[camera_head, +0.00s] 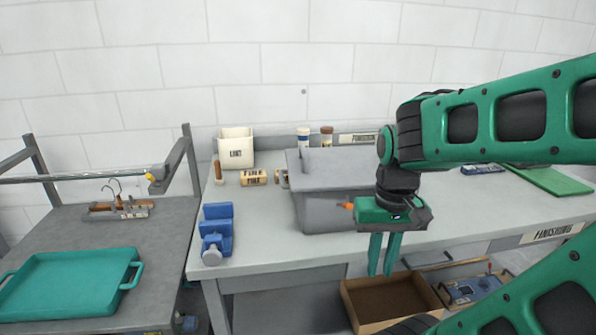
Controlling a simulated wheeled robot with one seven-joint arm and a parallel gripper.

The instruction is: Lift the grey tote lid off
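The grey tote (318,214) stands upright on the light grey workbench, near the middle of the picture. Its flat grey lid (335,163) covers the top, with a small raised piece at the lid's left edge. My gripper (381,273) hangs fingers-down in front of the tote's right side, in the picture, below lid height. Its two green fingers are apart with nothing between them. My arm and wrist hide the right part of the lid and tote.
A blue vise (217,235) stands left of the tote on the workbench (262,240). A white bin (237,150), tan labelled blocks (253,177) and small bottles (303,137) stand behind. An open cardboard box (385,297) sits below the front edge. A teal tray (70,283) lies on the left table.

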